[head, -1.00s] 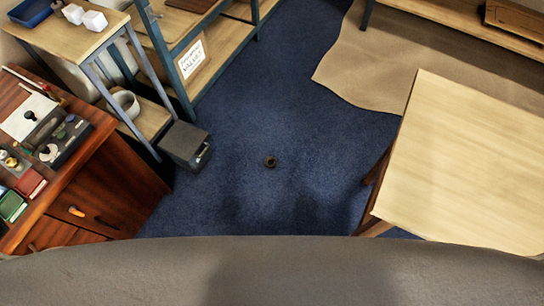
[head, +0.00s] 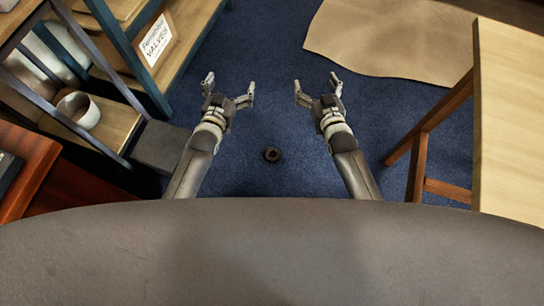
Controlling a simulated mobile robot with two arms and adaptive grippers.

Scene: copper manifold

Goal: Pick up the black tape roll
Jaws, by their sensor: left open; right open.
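A small dark ring, which looks like the black tape roll (head: 271,154), lies on the blue carpet between my two forearms. My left gripper (head: 229,84) is open and empty, up and to the left of the roll in the picture. My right gripper (head: 316,84) is open and empty, up and to the right of it. Neither gripper touches the roll. Nothing covers the roll.
A wooden table (head: 515,120) with brown legs stands at the right. A shelf with a "VALVES" sign (head: 157,40) and a white pot (head: 79,109) is at the left, beside a dark box (head: 160,146). A beige mat (head: 385,38) lies beyond. Carpet around the roll is clear.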

